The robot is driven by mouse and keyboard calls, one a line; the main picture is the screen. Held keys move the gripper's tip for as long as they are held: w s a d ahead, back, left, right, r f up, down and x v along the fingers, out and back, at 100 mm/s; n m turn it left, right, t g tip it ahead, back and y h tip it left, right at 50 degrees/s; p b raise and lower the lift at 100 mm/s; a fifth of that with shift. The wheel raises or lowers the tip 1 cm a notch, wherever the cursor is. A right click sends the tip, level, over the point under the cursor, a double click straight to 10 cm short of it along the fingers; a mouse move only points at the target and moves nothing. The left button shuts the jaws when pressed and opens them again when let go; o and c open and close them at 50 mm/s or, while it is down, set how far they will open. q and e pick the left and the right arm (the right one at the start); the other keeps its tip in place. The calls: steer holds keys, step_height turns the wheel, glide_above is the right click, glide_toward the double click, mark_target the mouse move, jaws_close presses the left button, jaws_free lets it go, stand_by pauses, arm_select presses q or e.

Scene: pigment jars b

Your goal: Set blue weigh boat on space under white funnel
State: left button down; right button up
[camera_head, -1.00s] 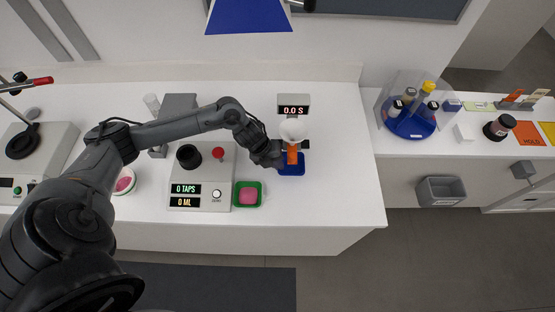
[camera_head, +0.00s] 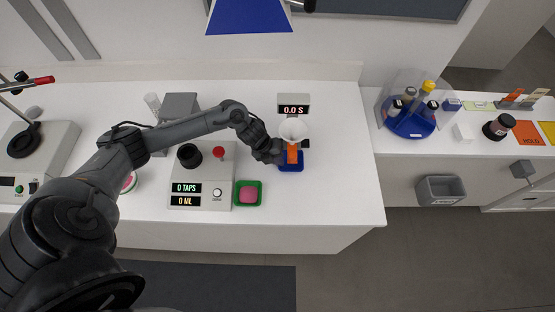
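The blue weigh boat (camera_head: 291,168) is a small square tray at the foot of the funnel stand. The white funnel (camera_head: 293,128) is above its far part, and an orange upright part (camera_head: 292,154) below the funnel hides some of the boat. My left gripper (camera_head: 279,157) reaches in from the left at the boat's left rim. Its fingers are small and partly hidden, but the boat has moved together with it, so it appears shut on the rim. I cannot tell whether the boat touches the surface below. My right gripper is out of view.
A green tray with pink contents (camera_head: 249,194) lies just left of and nearer than the boat. A grey tap device (camera_head: 203,185) with displays stands under my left arm. The bench right of the boat is clear.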

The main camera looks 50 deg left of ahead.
arm_select(q)
steer(key=c, duration=1.4)
jaws_free()
steer(key=shift+r, duration=0.1)
steer(key=v, duration=1.2)
